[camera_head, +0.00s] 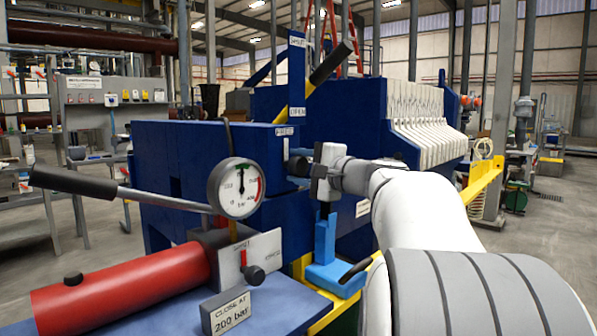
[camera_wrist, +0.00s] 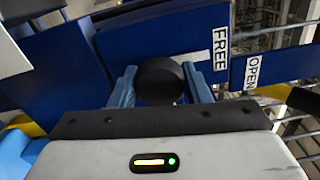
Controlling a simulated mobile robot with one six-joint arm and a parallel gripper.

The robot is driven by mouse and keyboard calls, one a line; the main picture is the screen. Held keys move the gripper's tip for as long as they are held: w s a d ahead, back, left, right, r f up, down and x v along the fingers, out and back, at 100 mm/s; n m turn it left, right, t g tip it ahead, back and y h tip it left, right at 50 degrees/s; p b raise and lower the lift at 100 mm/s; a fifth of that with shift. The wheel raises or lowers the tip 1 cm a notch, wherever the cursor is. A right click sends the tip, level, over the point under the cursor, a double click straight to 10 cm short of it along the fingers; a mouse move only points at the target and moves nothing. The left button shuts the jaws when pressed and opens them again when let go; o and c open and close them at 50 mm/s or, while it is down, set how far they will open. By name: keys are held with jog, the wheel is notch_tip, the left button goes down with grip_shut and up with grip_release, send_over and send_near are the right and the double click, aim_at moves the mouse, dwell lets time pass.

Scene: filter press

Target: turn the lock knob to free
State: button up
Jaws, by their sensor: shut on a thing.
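The lock knob (camera_wrist: 160,80) is black and round. In the wrist view it sits between the two light-blue fingers of my gripper (camera_wrist: 163,88), against the blue press body. My gripper is shut on it. A white FREE label (camera_wrist: 220,48) is just right of the knob. In the head view my gripper (camera_head: 308,168) reaches left to the blue block, and the dark knob (camera_head: 297,166) shows only partly at its fingers. Which way the knob is set cannot be told.
A long lever (camera_head: 332,64) rises above, near an OPEN label (camera_head: 299,110). A pressure gauge (camera_head: 237,187), a pump handle (camera_head: 120,190) and a red cylinder (camera_head: 120,290) are at left. A light-blue tool (camera_head: 325,240) stands below my gripper. White filter plates (camera_head: 420,125) are behind.

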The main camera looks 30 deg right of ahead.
jog(key=shift+f, duration=0.1)
jog(key=o, duration=1)
jog(key=p+v, duration=0.1)
jog(key=v, duration=0.6)
jog(key=shift+s, duration=0.35)
jog(key=shift+d, duration=0.1)
